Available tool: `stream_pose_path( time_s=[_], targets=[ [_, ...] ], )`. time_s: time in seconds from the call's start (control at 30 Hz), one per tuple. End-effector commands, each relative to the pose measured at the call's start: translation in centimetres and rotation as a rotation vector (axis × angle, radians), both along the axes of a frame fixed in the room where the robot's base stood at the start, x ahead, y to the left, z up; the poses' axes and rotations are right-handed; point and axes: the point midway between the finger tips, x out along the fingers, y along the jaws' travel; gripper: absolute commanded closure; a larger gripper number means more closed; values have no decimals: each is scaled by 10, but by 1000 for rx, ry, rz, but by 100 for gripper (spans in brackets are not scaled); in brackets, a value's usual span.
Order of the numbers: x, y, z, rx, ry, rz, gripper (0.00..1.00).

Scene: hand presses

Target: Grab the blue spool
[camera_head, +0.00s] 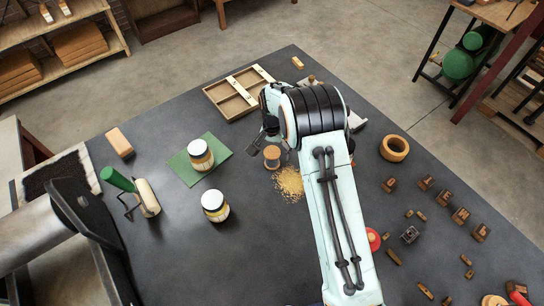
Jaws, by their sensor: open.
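No plainly blue spool shows in the head view. A small upright brown spool-like thing (272,158) stands on the dark table, just left of a patch of yellow crumbs. My gripper (270,138) is open, with its dark fingers close by the far side of this thing. I cannot tell whether they touch it or stand around it. My pale arm covers the middle of the table and may hide other things.
Two white-labelled jars (215,207) stand at left, one on a green sheet (182,168). A divided wooden tray (233,105) lies behind. A wooden ring (394,151) and several letter blocks (460,216) lie right. A roller (147,197) lies far left.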

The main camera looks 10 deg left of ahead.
Motion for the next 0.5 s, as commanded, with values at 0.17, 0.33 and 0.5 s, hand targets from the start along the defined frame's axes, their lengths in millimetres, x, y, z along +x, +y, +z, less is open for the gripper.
stream_pose_path(
  time_s=[0.17,0.33,0.5],
  targets=[
    [0,0,0,0,0,0,39],
    [0,0,0,0,0,0,83],
    [0,0,0,0,1,0,83]
  ],
)
